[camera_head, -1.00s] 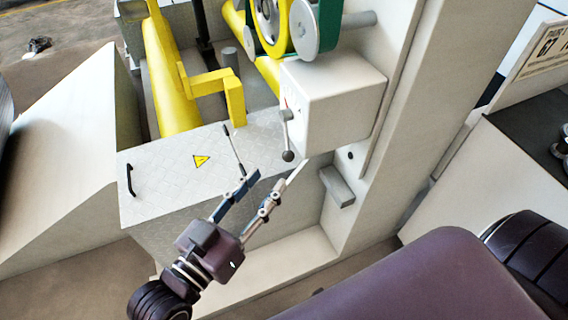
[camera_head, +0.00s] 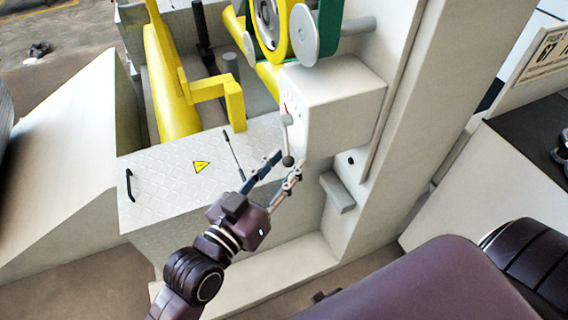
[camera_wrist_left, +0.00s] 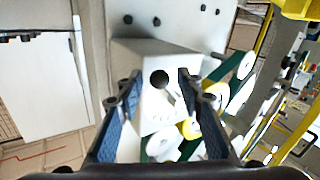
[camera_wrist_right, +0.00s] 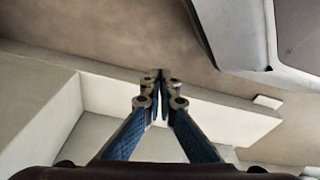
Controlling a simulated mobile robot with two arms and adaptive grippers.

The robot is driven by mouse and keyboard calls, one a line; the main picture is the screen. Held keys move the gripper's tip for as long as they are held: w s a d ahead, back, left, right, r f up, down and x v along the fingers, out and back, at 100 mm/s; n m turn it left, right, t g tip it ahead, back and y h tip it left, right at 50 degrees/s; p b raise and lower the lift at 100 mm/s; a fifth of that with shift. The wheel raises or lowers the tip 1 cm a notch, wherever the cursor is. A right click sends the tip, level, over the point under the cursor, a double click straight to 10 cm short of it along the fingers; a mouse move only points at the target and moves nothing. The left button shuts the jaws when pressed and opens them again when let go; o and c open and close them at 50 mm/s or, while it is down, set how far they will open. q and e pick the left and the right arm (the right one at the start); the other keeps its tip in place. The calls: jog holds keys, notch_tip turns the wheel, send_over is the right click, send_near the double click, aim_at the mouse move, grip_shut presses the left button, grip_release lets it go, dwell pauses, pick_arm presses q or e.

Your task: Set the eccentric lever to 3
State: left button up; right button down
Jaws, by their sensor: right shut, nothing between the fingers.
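The eccentric lever (camera_head: 287,136) is a short grey arm with a dark ball knob, hanging down from the side of a white box (camera_head: 345,95). A small scale with a red mark shows at its upper end; its numbers are too small to read. My left gripper (camera_head: 290,161) is open, with its fingertips around the knob's place. In the left wrist view the dark knob (camera_wrist_left: 159,78) shows between the two spread fingers, apart from both. My right gripper (camera_wrist_right: 158,92) is shut and empty, away from the lever, over pale ledges.
A grey block (camera_head: 338,192) juts from the frame below the box. Yellow bars (camera_head: 172,85) and green-and-yellow rollers (camera_head: 270,25) stand behind.

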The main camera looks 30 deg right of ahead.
pick_arm(q)
grip_shut()
dwell(0.3)
